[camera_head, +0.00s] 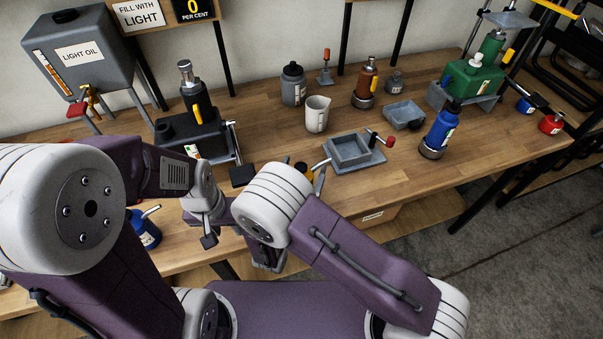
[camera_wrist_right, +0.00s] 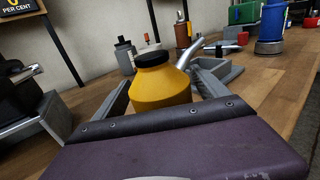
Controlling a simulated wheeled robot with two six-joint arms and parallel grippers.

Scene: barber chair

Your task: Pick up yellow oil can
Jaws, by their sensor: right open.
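The yellow oil can (camera_head: 301,168) stands on the wooden bench, mostly hidden behind my right arm in the head view. In the right wrist view the yellow oil can (camera_wrist_right: 158,88) is upright, with a black cap and a silver spout towards the right. My right gripper (camera_wrist_right: 165,90) is open, with one grey finger on each side of the can's body. Contact with the can is not visible. My left gripper (camera_head: 212,238) is near the bench's front edge, left of the can; its jaws are partly hidden.
A grey square tray (camera_head: 350,150) with a red-knobbed lever is just behind the can. A black pump (camera_head: 190,135) with a lever stands to the left. A blue oil can (camera_head: 146,232) is near the front edge. A blue bottle (camera_head: 442,128) stands to the right. Bare bench lies between.

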